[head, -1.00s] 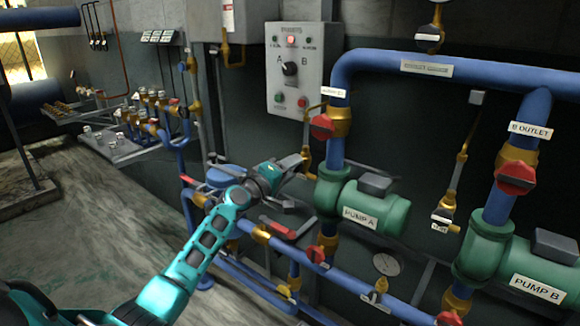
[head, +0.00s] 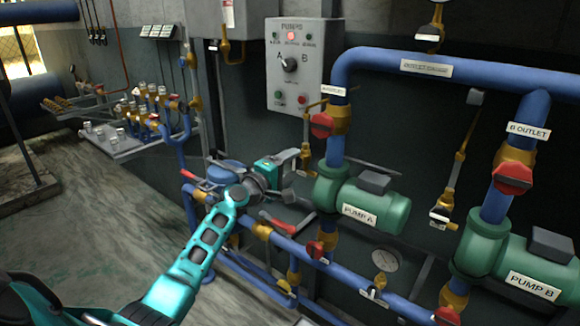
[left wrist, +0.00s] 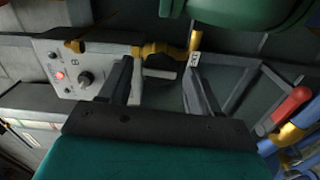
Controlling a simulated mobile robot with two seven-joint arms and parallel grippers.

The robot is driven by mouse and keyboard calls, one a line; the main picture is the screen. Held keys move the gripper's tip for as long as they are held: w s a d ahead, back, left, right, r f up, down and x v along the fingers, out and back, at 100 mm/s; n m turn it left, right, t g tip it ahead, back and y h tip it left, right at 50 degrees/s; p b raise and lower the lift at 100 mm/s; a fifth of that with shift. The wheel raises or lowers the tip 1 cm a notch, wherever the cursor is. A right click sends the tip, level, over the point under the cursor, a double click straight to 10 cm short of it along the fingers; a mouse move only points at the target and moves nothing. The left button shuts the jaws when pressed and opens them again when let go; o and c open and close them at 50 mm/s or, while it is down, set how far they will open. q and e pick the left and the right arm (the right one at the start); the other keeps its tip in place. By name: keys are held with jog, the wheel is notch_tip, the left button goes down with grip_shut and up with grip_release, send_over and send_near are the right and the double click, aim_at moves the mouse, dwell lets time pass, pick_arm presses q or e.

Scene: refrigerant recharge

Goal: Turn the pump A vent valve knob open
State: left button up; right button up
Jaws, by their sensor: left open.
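Pump A (head: 362,207) is a green pump with a white label. My left gripper (head: 300,172) is just left of it, open, with its fingers toward the wall and pump. In the left wrist view the open fingers (left wrist: 157,66) frame a brass fitting (left wrist: 160,50) with a pale bar-shaped handle (left wrist: 160,73), which looks like the vent valve knob. A small white tag (left wrist: 195,59) hangs beside it on a brass stem. I cannot tell whether the fingers touch the handle. My right gripper is not in view.
The grey pump control box (head: 300,68) is on the wall above. A red-handled outlet valve (head: 322,125) sits on the blue pipe above pump A. A long red lever (head: 285,222) and blue pipes lie below my gripper. Pump B (head: 515,262) is at right.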

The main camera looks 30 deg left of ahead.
pick_arm(q)
jog(key=s+p, duration=0.1)
jog(key=s, duration=0.5)
jog(key=shift+s+a, duration=0.3)
jog(key=shift+s, duration=0.1)
